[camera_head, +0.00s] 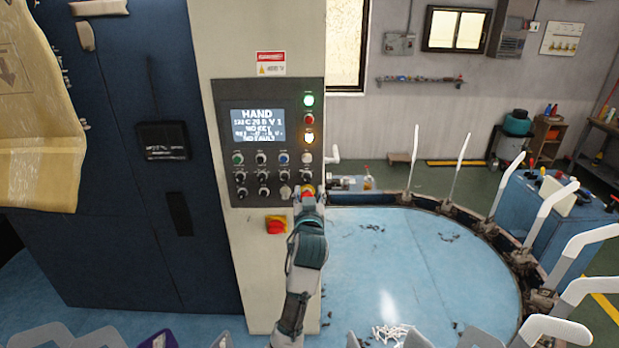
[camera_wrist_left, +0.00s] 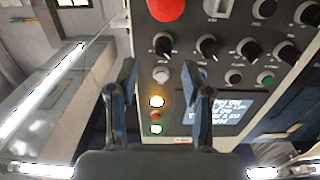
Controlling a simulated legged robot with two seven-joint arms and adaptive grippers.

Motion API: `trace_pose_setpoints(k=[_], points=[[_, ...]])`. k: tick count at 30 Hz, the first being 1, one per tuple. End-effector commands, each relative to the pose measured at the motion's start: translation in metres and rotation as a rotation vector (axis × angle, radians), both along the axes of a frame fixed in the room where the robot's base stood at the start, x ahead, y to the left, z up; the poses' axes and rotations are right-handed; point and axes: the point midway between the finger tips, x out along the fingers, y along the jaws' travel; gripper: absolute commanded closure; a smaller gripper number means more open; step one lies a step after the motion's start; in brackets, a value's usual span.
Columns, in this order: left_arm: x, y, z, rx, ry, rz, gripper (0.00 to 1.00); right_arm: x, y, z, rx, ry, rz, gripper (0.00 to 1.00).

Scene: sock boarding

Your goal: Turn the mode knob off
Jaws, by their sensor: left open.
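The control panel (camera_head: 265,94) is on the cream machine column, with a lit display (camera_head: 251,126) and rows of knobs and buttons below it. Its display reads HAND at the top. My left gripper (camera_head: 308,190) is at the panel's lower right corner and hides part of it. In the left wrist view the panel appears upside down. There my left gripper (camera_wrist_left: 160,66) is open, its two fingers apart. A black knob (camera_wrist_left: 162,45) shows between and just beyond the fingertips. More black knobs (camera_wrist_left: 207,47) lie to the right. The labels are too small to tell which is the mode knob.
A red mushroom button (camera_wrist_left: 165,8) is close to the black knob. Another red button (camera_head: 276,226) sits below the panel. A round blue table (camera_head: 400,250) with upright white metal forms (camera_head: 463,158) around its rim stands right of the column.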

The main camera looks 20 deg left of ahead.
Motion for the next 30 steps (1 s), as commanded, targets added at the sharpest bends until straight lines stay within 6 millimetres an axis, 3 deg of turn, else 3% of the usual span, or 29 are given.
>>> trace_pose_setpoints(k=[3,9,21,27,30], points=[[0.023,0.008,0.003,0.003,0.001,0.001,0.50,0.000,0.000,0.010,0.000,-0.001,0.000,0.60],[0.049,0.013,0.002,0.002,-0.002,0.000,0.50,0.001,0.001,0.017,0.002,-0.001,-0.001,0.60],[0.057,0.016,0.000,0.001,-0.002,-0.001,0.50,0.000,0.002,0.018,0.002,-0.001,-0.001,0.60],[0.057,0.015,0.000,0.000,-0.001,-0.002,1.00,0.000,0.001,0.018,0.001,-0.001,0.000,0.60],[0.058,0.015,0.000,0.000,-0.001,-0.002,1.00,0.000,0.000,0.018,0.000,-0.001,0.000,0.60]])
